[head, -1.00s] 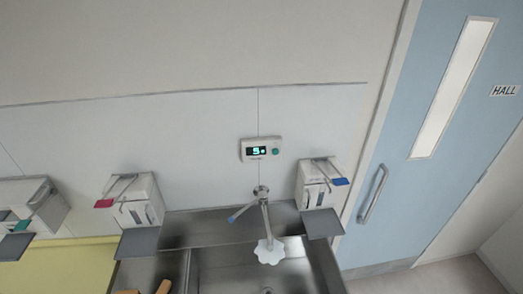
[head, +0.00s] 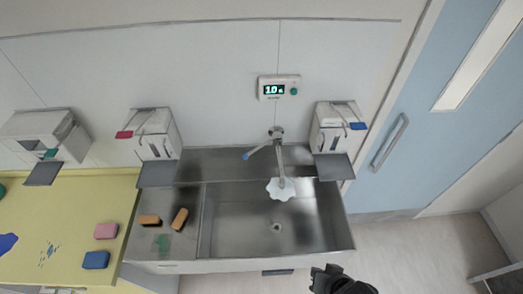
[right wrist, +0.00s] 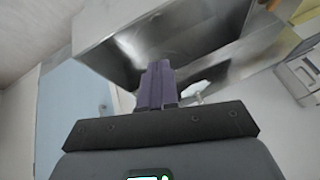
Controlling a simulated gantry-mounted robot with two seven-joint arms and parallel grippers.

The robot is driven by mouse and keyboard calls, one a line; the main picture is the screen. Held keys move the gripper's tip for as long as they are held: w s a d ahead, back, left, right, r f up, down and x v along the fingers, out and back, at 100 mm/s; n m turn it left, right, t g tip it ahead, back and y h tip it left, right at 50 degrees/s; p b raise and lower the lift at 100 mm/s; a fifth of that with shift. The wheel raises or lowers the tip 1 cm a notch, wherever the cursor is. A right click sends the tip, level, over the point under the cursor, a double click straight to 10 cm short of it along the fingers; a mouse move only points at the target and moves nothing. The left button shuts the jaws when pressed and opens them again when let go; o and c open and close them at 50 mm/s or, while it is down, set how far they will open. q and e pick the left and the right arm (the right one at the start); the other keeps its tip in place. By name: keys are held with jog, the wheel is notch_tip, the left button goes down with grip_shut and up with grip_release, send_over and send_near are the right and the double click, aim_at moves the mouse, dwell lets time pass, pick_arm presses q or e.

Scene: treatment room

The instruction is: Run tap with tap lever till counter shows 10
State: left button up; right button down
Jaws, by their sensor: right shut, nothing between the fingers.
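The tap (head: 277,134) stands at the back of the steel sink (head: 330,215). Its lever has a blue tip (head: 246,155) and points to the left. A white scalloped shape (head: 280,189) sits at the end of the spout, like splashing water. The counter (head: 279,87) on the wall above shows a lit 10 beside a green button. My right gripper (head: 325,275) is in front of the sink's front edge, well apart from the tap and lever. Its fingers are shut together and empty in the right wrist view (right wrist: 157,82). My left gripper is not in view.
Wall dispensers with a red lever (head: 124,134) and a blue lever (head: 357,126) flank the sink. Two brushes (head: 179,219) lie on the left drainer. A yellow counter (head: 75,225) with pink and blue blocks is further left. A blue door (head: 425,150) and open floor are at right.

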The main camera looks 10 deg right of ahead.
jog(key=w+a+f+m+t+y+b, duration=0.2)
jog(key=w+f+m+y, duration=0.15)
jog(key=w, duration=0.45)
jog(key=w+a+f+m+t+y+b, duration=0.2)
jog(key=w+f+m+b, duration=0.15)
jog(key=w, duration=0.35)
jog(key=w+d+r+t+y+b, duration=0.2)
jog(key=w+d+r+t+b, duration=0.15)
jog(key=w+r, duration=1.15)
jog(key=f+p+x, duration=0.1)
jog(key=f+x, duration=0.1)
jog(key=x, duration=1.2)
jog(key=shift+w+d+f+g, duration=0.25)
jog(key=shift+f+g, duration=0.1)
jog(key=shift+g, duration=0.1)
jog(key=shift+s, duration=0.1)
